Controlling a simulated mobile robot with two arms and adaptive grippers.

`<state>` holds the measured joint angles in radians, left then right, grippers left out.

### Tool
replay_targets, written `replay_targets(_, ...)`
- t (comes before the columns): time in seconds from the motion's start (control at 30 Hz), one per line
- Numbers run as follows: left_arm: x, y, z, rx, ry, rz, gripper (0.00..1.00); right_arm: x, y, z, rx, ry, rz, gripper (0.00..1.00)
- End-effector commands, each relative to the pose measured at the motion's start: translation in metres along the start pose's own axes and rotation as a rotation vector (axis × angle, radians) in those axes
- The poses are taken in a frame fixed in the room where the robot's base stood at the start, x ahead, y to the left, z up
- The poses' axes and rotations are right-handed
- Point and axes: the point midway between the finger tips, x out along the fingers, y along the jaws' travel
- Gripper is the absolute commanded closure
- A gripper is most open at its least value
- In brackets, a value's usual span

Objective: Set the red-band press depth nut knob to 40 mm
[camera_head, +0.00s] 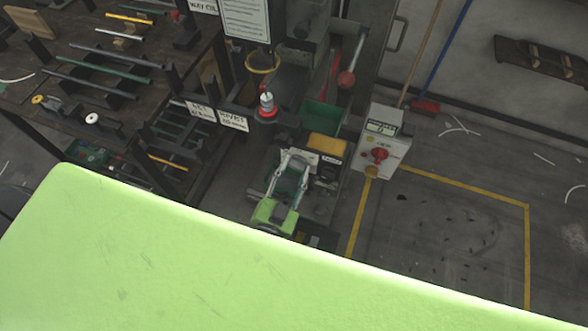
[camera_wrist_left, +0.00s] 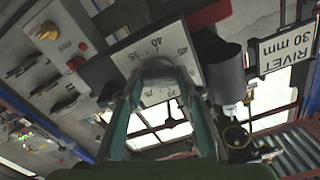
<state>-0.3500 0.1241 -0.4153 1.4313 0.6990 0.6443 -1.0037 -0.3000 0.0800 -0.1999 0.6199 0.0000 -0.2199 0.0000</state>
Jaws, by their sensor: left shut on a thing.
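In the left wrist view the two fingers of my left gripper (camera_wrist_left: 157,85) are shut on a grey knob (camera_wrist_left: 158,68). In the head view my left gripper (camera_head: 291,160) reaches up to the front of a press. A red collar (camera_head: 267,112) is on a press part above it. The knob is hidden there by the fingers. My right gripper is not in view.
A green bin (camera_head: 322,117) and a yellow block (camera_head: 327,144) stand close by the gripper. A grey control box (camera_head: 384,140) with a red knob is at right. A rivet sign (camera_wrist_left: 287,50) hangs at right in the wrist view. Open floor (camera_head: 455,225) lies at right.

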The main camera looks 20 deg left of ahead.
Motion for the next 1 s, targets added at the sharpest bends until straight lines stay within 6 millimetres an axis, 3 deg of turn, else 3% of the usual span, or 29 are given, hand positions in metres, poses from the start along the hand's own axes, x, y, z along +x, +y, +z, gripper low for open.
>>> replay_targets(1.0,0.000,0.000,0.001,-0.884,0.001,0.000,0.88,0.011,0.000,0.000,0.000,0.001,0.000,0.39)
